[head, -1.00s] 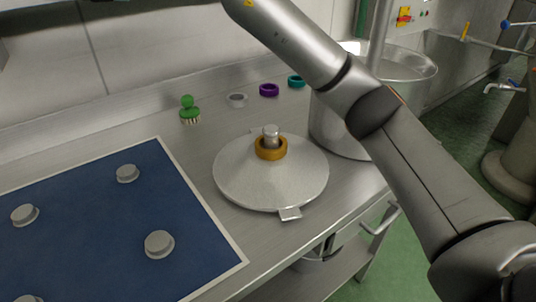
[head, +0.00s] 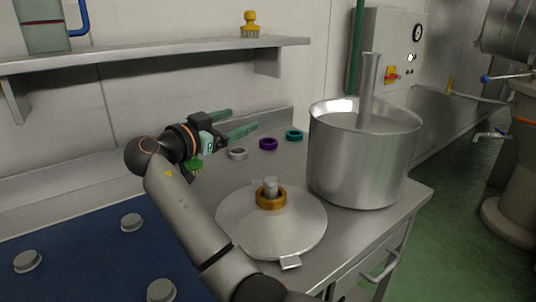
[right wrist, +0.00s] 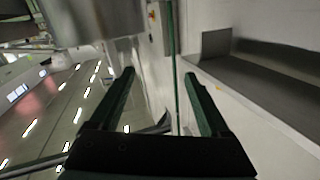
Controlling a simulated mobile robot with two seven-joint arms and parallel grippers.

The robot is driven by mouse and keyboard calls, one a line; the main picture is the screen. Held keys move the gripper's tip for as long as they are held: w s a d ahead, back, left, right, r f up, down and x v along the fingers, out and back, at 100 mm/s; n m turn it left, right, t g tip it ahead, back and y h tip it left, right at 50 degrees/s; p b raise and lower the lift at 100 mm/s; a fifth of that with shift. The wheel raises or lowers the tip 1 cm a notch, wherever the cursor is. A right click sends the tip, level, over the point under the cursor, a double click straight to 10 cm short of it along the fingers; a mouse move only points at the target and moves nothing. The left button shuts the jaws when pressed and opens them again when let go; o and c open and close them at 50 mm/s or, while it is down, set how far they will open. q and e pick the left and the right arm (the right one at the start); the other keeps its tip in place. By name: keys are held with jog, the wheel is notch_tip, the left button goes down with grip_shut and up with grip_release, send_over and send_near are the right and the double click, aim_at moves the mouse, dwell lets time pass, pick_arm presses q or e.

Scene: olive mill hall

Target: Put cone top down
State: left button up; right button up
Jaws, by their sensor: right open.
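The cone (head: 272,228) is a wide, shallow grey metal cone on the steel bench. Its broad side is down and its narrow end points up, with an amber ring (head: 271,203) around the short metal stub on top. A flat tab sticks out at its front rim. My right gripper (head: 243,121) is open and empty, above the back of the bench, behind and left of the cone. Its green fingers also show apart in the right wrist view (right wrist: 159,73), with nothing between them. My right forearm hides part of the cone's left edge. My left gripper is not in view.
A tall metal pot (head: 365,165) with an upright post stands right of the cone. Grey (head: 238,154), purple (head: 268,144) and teal (head: 294,135) rings lie along the back. A green brush (head: 194,165) is partly hidden by my gripper. A blue mat (head: 75,265) with several grey knobs lies left.

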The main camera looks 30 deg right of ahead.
jog(key=s+a+f+g+y, duration=0.1)
jog(key=s+f, duration=0.1)
jog(key=f, duration=0.2)
jog(key=s+f+g+y, duration=0.1)
jog(key=s+f+g, duration=0.1)
jog(key=f, duration=0.2)
jog(key=s+a+f+g+y, duration=0.1)
jog(key=s+f+g, duration=0.1)
jog(key=f, duration=0.2)
jog(key=shift+s+a+f+m, duration=0.1)
jog(key=shift+a+f+m, duration=0.2)
jog(key=shift+a+m, duration=0.1)
send_near(280, 188)
jog(key=x, duration=0.3)
jog(key=shift+s+d, duration=0.15)
jog(key=shift+d, duration=0.25)
jog(key=shift+r+x, duration=0.2)
jog(key=shift+x, duration=1.25)
jog(key=shift+r+x, duration=0.2)
jog(key=shift+x, duration=1.25)
jog(key=shift+d, duration=0.15)
jog(key=shift+c, duration=0.3)
grip_shut()
jog(key=shift+r, duration=0.25)
